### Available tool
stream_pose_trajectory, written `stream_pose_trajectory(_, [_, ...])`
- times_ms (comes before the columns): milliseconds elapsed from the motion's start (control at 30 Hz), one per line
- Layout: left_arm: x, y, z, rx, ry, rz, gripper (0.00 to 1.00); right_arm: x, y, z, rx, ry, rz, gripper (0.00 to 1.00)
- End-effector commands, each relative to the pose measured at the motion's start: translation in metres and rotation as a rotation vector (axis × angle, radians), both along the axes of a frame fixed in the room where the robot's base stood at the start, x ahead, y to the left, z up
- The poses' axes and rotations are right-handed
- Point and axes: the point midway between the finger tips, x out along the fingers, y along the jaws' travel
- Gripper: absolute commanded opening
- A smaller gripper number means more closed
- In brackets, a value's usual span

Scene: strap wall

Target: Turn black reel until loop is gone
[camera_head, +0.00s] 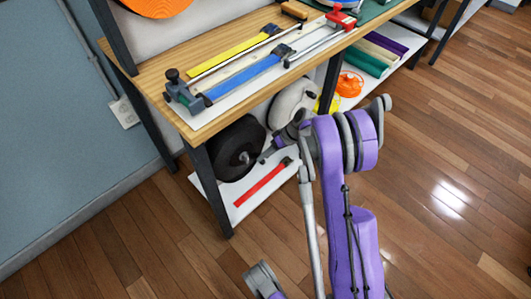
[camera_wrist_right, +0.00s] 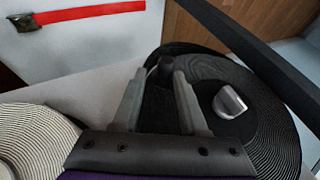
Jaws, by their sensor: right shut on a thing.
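The black reel (camera_head: 232,152) stands on edge on the low white shelf under the wooden bench, near its left end. In the right wrist view, its ribbed wound strap and dark hub fill the right side (camera_wrist_right: 275,130). My right gripper (camera_head: 266,156) reaches in at the reel's right side. No loop of strap can be made out in either view. My left gripper is not in view.
A red strap (camera_head: 262,184) with a dark end lies on the low shelf in front of the reel. A white reel (camera_head: 291,98) stands to the right, behind my arm. A dark bench leg (camera_head: 211,190) stands left of the black reel. Open wooden floor lies in front.

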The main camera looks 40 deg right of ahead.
Motion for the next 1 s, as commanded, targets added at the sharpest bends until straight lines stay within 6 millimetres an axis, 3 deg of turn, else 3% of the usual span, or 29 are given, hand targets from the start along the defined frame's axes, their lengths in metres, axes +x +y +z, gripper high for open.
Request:
stream_pose_trajectory(33, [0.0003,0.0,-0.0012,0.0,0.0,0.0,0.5,-0.001,-0.0136,-0.0087,-0.036,0.001,-0.017,0.0])
stream_pose_trajectory(733, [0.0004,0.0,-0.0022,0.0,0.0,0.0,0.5,-0.0015,-0.0093,-0.0156,-0.036,0.001,-0.017,0.0])
stream_pose_trajectory(767, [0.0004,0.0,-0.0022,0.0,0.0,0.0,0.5,-0.0015,-0.0093,-0.0156,-0.036,0.001,-0.017,0.52])
stream_pose_trajectory(800, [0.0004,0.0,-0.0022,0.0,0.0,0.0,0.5,-0.0018,-0.0093,-0.0156,-0.036,0.002,-0.017,0.57])
stream_pose_trajectory(1000, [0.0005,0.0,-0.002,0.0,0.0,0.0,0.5,-0.0017,-0.0087,-0.015,-0.036,0.001,-0.016,0.57])
